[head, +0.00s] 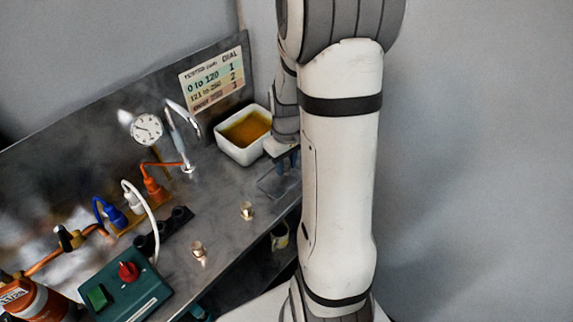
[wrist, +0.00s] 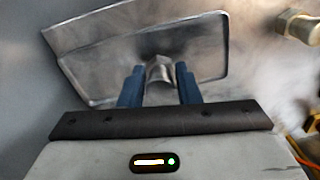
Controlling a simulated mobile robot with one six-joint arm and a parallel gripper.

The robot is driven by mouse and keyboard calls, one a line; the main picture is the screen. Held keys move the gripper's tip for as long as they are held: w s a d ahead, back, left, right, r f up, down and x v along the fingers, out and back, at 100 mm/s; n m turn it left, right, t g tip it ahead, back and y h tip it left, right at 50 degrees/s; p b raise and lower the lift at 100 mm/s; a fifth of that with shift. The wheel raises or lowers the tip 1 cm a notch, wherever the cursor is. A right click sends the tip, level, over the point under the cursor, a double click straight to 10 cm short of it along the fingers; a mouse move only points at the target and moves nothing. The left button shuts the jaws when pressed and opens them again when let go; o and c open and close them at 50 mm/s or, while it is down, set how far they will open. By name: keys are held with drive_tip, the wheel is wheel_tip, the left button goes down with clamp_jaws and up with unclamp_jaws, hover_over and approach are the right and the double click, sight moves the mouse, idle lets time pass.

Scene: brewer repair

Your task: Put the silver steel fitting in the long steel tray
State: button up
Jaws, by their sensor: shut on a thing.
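The silver steel fitting (wrist: 160,74) shows in the wrist view between the two blue fingers of my gripper (wrist: 159,70), which is shut on it. The long steel tray (wrist: 90,45) lies just beyond the fingertips and behind the fitting in that view. I cannot tell whether the fitting touches the tray. In the head view my gripper (head: 287,160) points down over the tray (head: 272,186) at the right end of the bench. My arm hides part of the tray there, and the fitting cannot be made out.
A white tub of amber liquid (head: 224,145) stands behind the tray. Two brass-coloured fittings (head: 247,210) (head: 198,252) stand on the bench; one shows in the wrist view (wrist: 300,27). A tap (head: 186,145), cables and a green switch box (head: 128,292) are further left.

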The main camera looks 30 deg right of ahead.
drive_tip(key=shift+f, duration=0.5)
drive_tip(key=shift+f, duration=0.15)
drive_tip(key=o, duration=1)
